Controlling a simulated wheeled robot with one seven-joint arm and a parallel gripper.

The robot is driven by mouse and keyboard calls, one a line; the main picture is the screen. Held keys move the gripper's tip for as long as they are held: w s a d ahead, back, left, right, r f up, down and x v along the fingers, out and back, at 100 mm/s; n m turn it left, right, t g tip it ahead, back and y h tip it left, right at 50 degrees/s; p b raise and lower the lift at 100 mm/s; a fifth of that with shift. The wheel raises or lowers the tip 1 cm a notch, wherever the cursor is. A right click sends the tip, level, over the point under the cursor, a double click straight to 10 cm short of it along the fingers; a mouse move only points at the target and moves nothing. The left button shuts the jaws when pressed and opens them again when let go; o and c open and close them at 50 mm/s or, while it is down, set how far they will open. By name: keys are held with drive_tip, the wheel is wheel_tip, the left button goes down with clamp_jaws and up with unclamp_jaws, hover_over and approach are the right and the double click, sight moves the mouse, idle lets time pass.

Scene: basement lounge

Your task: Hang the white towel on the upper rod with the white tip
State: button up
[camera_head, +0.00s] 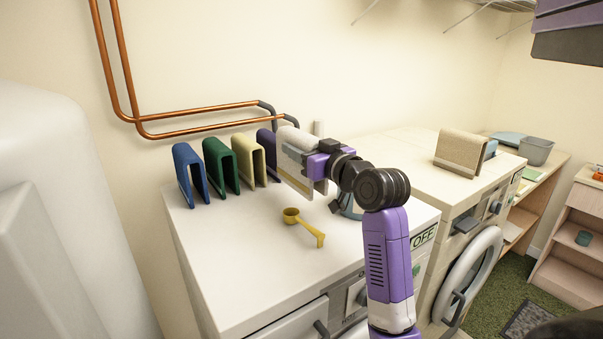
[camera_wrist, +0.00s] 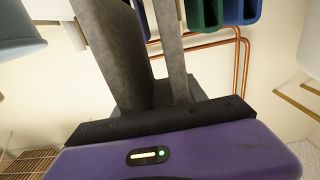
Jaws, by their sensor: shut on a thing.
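The white towel (camera_head: 296,137) is folded over into an upside-down U at the right end of a row of folded towels on the white washer. My gripper (camera_head: 300,157) is shut on it from the right and hides part of it. In the wrist view my gripper's grey fingers (camera_wrist: 155,50) run up to the top edge; the towel is hard to make out there. Two pale tan rods (camera_wrist: 298,103) show on the wall at the right of the wrist view. I cannot make out a white tip on either; no such rods show in the head view.
Blue (camera_head: 190,172), green (camera_head: 221,165), yellow (camera_head: 250,158) and purple (camera_head: 268,150) folded towels stand to the left on the washer (camera_head: 245,270). A yellow scoop (camera_head: 303,225) lies in front. Copper pipes (camera_head: 200,110) run along the wall behind. A beige folded towel (camera_head: 460,150) stands to the right.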

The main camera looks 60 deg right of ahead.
wheel_tip(320, 180, down, 6)
drive_tip(key=shift+f, duration=0.2)
idle(0.3)
drive_tip(key=shift+f, duration=0.15)
drive_tip(key=o, duration=1.5)
